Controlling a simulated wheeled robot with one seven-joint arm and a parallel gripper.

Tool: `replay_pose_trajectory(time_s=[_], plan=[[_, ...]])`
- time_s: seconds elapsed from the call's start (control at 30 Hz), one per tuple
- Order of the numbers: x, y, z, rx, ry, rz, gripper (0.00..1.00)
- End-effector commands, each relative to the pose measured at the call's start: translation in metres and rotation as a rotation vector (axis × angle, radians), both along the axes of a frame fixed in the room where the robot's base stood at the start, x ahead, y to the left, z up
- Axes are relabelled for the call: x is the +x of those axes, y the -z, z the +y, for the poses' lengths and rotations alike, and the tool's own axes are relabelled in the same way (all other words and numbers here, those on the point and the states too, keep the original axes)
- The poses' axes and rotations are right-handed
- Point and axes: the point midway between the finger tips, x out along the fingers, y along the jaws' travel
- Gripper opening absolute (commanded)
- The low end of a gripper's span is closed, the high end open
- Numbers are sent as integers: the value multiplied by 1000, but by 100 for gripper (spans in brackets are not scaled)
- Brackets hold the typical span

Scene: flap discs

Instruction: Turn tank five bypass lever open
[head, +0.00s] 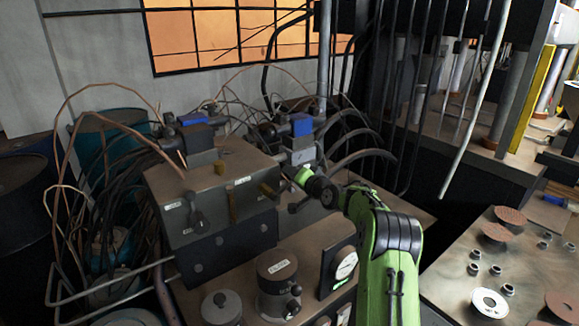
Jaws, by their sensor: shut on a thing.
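A dark metal valve block (215,165) stands left of centre on the bench. Its front carries a dark lever (195,212) at the left and a brass lever (232,207) hanging down in the middle. Another brass lever (268,190) is tilted at the right end. Small white labels sit by the levers, too small to read, so I cannot tell which is tank five's. My green arm reaches in from the lower right. My gripper (288,185) is at the block's right end, beside the tilted brass lever. It is shut on a lever there; its fingertips are mostly hidden.
Hoses and thin copper lines crowd behind and left. A table (455,295) at right holds flap discs and several small metal rings.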

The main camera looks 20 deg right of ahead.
Motion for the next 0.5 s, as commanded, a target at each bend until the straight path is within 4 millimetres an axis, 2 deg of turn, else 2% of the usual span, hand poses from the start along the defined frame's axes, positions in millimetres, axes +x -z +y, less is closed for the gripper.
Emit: replay_pose_trajectory(time_s=[0.2,0.5], plan=[[1,16,-8,191,3,36,0],[1,35,-10,381,4,74,0]])
